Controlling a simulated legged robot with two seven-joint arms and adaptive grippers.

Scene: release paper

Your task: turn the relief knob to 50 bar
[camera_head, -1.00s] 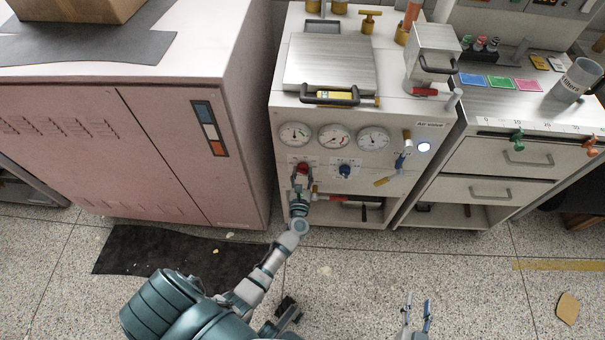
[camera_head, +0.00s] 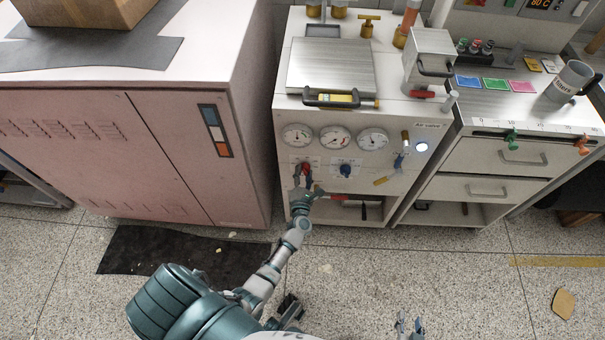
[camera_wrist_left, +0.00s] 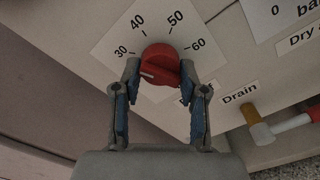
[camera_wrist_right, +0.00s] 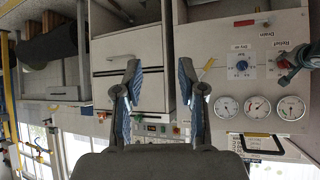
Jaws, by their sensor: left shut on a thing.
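The red relief knob (camera_wrist_left: 161,65) sits on a white dial plate (camera_wrist_left: 118,43) marked 30, 40, 50 and 60. In the left wrist view, a short white mark on the knob's lower left lies below the 30 side. In the head view the red knob (camera_head: 306,169) is on the panel's lower left, under the gauges. My left gripper (camera_wrist_left: 160,76) is shut on the knob, one finger at each side; it also shows in the head view (camera_head: 303,181). My right gripper (camera_wrist_right: 160,85) is open and empty, away from the panel.
Three round gauges (camera_head: 335,138) sit above the knob. A blue knob (camera_head: 345,171) is just to its right, and a red-handled lever (camera_head: 335,196) is below. A pink cabinet (camera_head: 110,155) stands left. A drawer unit (camera_head: 500,170) stands right.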

